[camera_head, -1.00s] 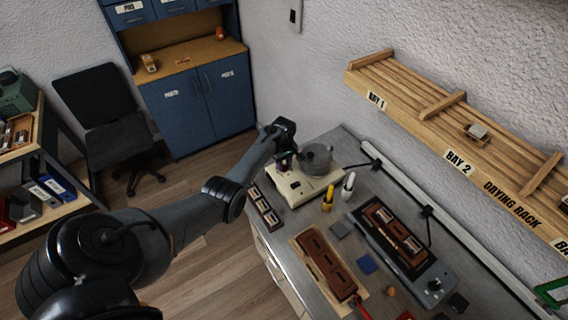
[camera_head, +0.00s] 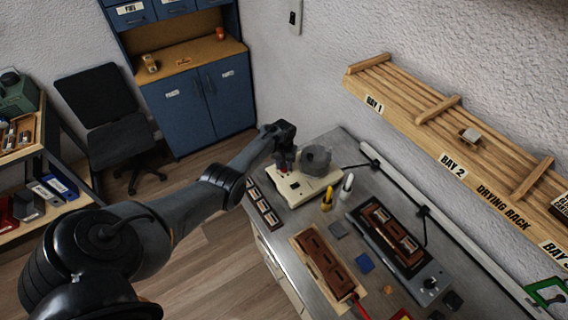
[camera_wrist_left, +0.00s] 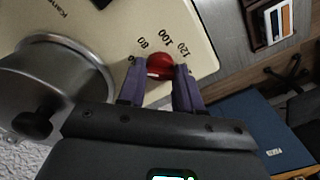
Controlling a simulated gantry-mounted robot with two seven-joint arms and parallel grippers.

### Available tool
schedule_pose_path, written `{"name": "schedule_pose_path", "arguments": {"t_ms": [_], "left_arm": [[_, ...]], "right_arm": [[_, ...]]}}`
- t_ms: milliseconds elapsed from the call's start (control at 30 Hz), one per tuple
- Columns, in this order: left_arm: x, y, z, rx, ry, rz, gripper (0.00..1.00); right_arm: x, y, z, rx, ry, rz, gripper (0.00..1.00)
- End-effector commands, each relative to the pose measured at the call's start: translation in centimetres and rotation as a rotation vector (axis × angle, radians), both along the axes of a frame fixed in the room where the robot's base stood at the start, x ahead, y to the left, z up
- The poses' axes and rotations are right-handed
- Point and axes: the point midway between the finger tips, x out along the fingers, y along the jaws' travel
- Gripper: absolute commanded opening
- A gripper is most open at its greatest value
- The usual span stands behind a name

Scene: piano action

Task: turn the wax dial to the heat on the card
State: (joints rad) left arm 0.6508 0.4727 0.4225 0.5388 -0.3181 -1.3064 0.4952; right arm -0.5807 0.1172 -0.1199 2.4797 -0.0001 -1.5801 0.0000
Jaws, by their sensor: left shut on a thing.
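The wax heater (camera_head: 297,190) is a cream box on the grey bench, with a grey metal pot (camera_head: 316,158) on it. The pot also shows in the left wrist view (camera_wrist_left: 55,85). The printed marks 80, 100 and 120 show around the dial's far side; fingers cover other marks. I cannot make out the dial's pointer. No readable heat card shows. My right gripper is out of view.
A yellow bottle (camera_head: 327,200) and a white bottle (camera_head: 346,186) stand right of the heater. A dark tray (camera_head: 262,208) lies in front. Brown piano parts (camera_head: 326,264) and a grey device (camera_head: 400,238) take up the bench. A wooden drying rack (camera_head: 470,150) hangs on the wall.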

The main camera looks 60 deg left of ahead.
Motion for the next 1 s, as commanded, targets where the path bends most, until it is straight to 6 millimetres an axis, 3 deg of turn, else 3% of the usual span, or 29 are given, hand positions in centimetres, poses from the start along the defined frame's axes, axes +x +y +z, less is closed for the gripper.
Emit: {"name": "schedule_pose_path", "arguments": {"t_ms": [1000], "left_arm": [[0.0,0.07,-0.06,0.001,0.002,-0.965,0.04]], "right_arm": [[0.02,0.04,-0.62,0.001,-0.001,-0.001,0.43]]}}
